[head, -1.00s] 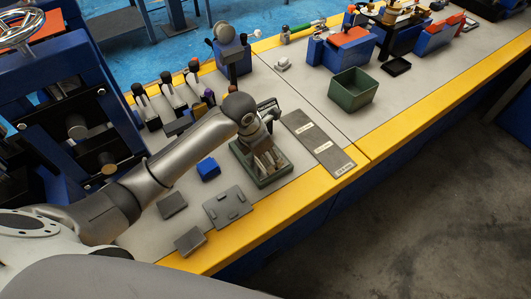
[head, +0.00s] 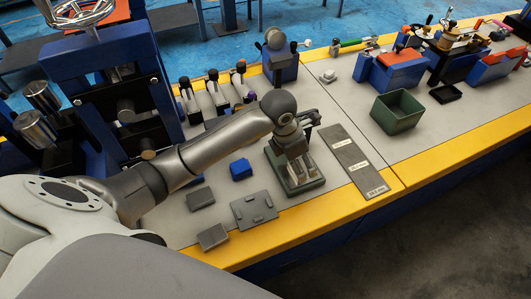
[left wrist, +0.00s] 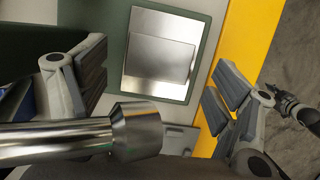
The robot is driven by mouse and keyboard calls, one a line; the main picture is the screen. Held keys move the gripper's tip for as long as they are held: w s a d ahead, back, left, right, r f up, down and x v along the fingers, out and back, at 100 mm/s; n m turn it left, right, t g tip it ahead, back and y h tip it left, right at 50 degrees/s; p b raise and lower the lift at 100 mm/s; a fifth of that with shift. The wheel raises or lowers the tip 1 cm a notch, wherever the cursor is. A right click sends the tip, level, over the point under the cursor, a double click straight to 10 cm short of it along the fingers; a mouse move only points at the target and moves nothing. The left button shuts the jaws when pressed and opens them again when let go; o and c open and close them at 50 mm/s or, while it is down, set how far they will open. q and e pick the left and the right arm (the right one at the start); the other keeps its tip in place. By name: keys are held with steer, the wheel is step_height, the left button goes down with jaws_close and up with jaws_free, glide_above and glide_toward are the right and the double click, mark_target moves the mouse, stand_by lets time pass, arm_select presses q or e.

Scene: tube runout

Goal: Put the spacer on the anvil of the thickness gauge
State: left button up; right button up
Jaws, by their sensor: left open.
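The thickness gauge's green base (head: 318,184) stands on the bench under my left gripper (head: 298,163). The base also shows in the left wrist view (left wrist: 182,96), carrying a bright metal anvil plate (left wrist: 165,17). A greyer rectangle (left wrist: 158,60) lies within the plate's outline; it looks like the flat spacer, though I cannot rule out a reflection. My left gripper's fingers (left wrist: 155,85) are spread wide to both sides, with nothing between their tips. A shiny cylinder (left wrist: 60,133) crosses the foreground of the wrist view. A dark jointed shape at the right of that view may be my right gripper (left wrist: 290,108).
Grey blocks (head: 200,198) (head: 213,237), a grey plate (head: 254,211) and a blue block (head: 241,170) lie left of the gauge. A long labelled grey strip (head: 352,160) lies right of it. A green box (head: 397,110) stands farther right. The yellow bench edge (head: 330,222) is near.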

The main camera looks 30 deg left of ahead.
arm_select(q)
steer(key=v, duration=0.2)
steer(key=shift+a+r, duration=0.15)
steer(key=shift+r, duration=0.15)
steer(key=s+a+b, duration=0.2)
steer(key=s+a, duration=0.5)
steer(key=s, duration=0.2)
steer(key=shift+s+f, duration=0.2)
steer(key=shift+s, duration=0.15)
